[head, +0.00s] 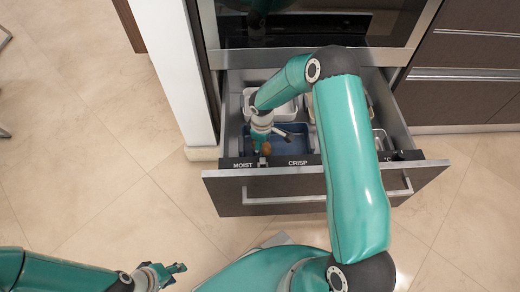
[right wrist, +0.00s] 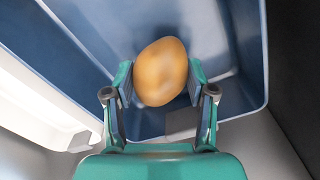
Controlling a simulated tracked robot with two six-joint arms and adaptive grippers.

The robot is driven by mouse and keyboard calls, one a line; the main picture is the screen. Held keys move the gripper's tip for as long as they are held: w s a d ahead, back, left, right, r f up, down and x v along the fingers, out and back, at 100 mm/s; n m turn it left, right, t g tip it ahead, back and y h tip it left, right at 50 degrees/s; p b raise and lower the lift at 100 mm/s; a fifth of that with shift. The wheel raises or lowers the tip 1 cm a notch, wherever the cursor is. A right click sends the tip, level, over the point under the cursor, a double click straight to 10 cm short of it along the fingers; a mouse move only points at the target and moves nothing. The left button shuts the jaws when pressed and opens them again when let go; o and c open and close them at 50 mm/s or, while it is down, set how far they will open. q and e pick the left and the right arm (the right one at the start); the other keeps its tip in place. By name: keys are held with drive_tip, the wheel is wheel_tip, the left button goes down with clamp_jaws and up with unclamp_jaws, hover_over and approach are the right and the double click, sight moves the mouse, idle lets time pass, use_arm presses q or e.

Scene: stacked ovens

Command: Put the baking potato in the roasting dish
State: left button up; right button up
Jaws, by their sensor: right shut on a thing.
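The baking potato (right wrist: 161,72) is brown and rounded. My right gripper (right wrist: 160,82) is shut on it, one finger on each side. In the head view the potato (head: 266,149) shows small at the gripper's tip, over the left part of the open drawer. Below it is a blue rectangular dish (head: 291,143), likely the roasting dish; its blue wall and floor fill much of the right wrist view (right wrist: 90,40). I cannot tell whether the potato touches the dish floor. My left gripper (head: 177,274) is empty and looks open, low over the floor at the bottom left.
The drawer front (head: 300,188) is pulled out below an oven (head: 320,25). A white container (head: 278,112) stands behind the blue dish. A white pillar (head: 180,65) is close on the left. My right arm hides the drawer's middle. The tiled floor at left is clear.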

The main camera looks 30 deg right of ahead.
drive_tip(key=shift+f, duration=0.7)
drive_tip(key=shift+f, duration=0.1)
drive_tip(key=o, duration=1.3)
wheel_tip(320, 180, up, 11)
drive_tip(key=p, duration=0.3)
drive_tip(key=shift+a+f+p, duration=0.1)
drive_tip(key=shift+a+p, duration=0.05)
drive_tip(key=shift+p, duration=0.2)
drive_tip(key=shift+s+r, duration=0.1)
drive_tip(key=shift+r, duration=0.6)
